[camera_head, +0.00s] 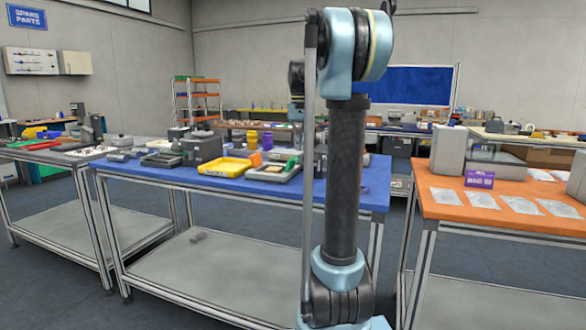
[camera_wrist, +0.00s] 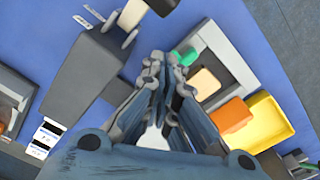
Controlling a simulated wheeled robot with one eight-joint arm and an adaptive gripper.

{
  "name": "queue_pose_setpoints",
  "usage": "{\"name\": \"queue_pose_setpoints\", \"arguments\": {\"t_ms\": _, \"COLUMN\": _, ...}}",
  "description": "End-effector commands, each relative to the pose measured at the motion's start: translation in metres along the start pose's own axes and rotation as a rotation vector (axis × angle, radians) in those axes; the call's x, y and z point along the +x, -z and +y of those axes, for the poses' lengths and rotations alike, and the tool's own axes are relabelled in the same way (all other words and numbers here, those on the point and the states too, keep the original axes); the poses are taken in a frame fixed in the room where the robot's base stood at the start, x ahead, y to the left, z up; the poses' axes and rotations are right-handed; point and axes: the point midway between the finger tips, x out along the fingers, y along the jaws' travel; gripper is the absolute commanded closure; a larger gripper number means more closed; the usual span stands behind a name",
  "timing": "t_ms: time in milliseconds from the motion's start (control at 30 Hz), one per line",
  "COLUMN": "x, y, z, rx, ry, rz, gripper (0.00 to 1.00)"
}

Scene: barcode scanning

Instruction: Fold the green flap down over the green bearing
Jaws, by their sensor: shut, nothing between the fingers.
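My gripper (camera_wrist: 157,62) is shut and empty in the wrist view, pointing down above the blue table. Its fingertips are by the left edge of a grey tray (camera_wrist: 226,50). A small green piece (camera_wrist: 183,56) shows just right of the fingertips and is partly hidden by them. I cannot tell whether it is the flap or the bearing. A pale peach block (camera_wrist: 204,82) sits beside it in the tray. In the head view, the grey tray (camera_head: 262,176) has a green part (camera_head: 291,166) near its right side. My arm blocks much of the view there.
An orange block (camera_wrist: 231,114) and a yellow tray (camera_wrist: 270,128) lie beside the grey tray. A dark grey box (camera_wrist: 82,75) stands on the left in the wrist view. An orange table (camera_head: 450,205) is at the right in the head view. Bare blue tabletop (camera_head: 150,172) shows at the front left.

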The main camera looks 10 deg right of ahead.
Motion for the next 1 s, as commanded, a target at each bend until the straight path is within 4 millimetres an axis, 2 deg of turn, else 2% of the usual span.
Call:
{"name": "queue_pose_setpoints", "arguments": {"t_ms": 600, "x": -0.049, "y": 0.0, "z": 0.0, "rx": 0.0, "ry": 0.0, "rz": 0.0, "gripper": 1.0}}
{"name": "queue_pose_setpoints", "arguments": {"t_ms": 1000, "x": -0.052, "y": 0.0, "z": 0.0, "rx": 0.0, "ry": 0.0, "rz": 0.0, "gripper": 1.0}}
